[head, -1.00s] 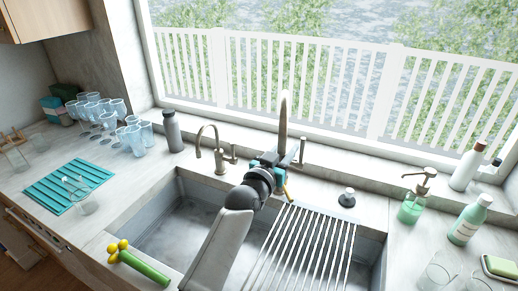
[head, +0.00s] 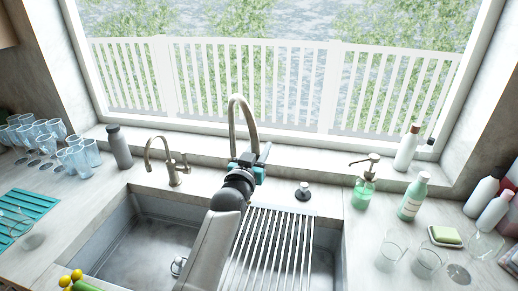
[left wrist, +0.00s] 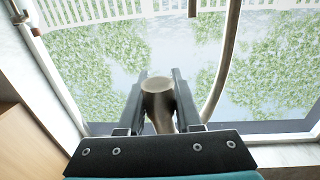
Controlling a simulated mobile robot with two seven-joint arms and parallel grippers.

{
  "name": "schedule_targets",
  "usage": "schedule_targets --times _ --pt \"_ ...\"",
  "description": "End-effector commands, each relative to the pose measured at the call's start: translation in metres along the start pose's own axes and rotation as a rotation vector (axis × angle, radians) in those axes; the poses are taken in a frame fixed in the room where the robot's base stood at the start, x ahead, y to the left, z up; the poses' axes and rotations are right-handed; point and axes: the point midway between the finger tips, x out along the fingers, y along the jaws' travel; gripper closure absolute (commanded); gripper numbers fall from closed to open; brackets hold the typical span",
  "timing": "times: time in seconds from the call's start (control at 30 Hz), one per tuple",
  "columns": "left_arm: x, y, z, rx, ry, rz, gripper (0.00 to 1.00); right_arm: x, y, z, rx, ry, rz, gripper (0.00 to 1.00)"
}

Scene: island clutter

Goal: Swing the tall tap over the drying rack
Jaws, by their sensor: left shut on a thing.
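The tall tap (head: 233,120) stands behind the sink, its arched neck curving over to the right. My left gripper (head: 254,161) is at the spout's lower end in the head view. In the left wrist view the left gripper (left wrist: 158,98) has its two dark fingers on either side of the round spout end (left wrist: 158,86), shut on it. The drying rack (head: 272,245), a row of pale bars, lies across the right part of the sink, just in front of the gripper. My left arm hides part of the rack's left side and the tap's base. My right gripper is not in view.
A smaller tap (head: 148,150) stands left of the tall one, with a dark bottle (head: 119,148) beyond it. A black-topped knob (head: 303,191) and green soap dispenser (head: 364,188) stand to the right. Glasses (head: 85,153) crowd the left counter. The sink's left part (head: 145,245) is open.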

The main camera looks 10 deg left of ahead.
Motion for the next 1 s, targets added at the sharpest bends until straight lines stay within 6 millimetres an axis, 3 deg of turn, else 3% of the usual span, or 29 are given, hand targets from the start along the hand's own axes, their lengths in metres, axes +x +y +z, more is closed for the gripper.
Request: schedule_targets --times 0.3,0.33,0.6,1.0 --pt "0.0012 -0.0066 -0.0068 0.004 0.015 -0.011 1.00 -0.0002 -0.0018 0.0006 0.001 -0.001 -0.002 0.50" --pt "0.0012 -0.0067 -0.0068 0.004 0.015 -0.011 0.66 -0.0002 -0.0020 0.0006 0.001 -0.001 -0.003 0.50" --pt "0.0007 -0.0043 -0.0044 0.003 0.009 -0.007 0.37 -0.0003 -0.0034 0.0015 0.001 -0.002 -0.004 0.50" --pt "-0.0066 -0.0023 -0.0019 0.001 0.005 -0.004 0.37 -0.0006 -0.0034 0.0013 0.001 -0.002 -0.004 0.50"
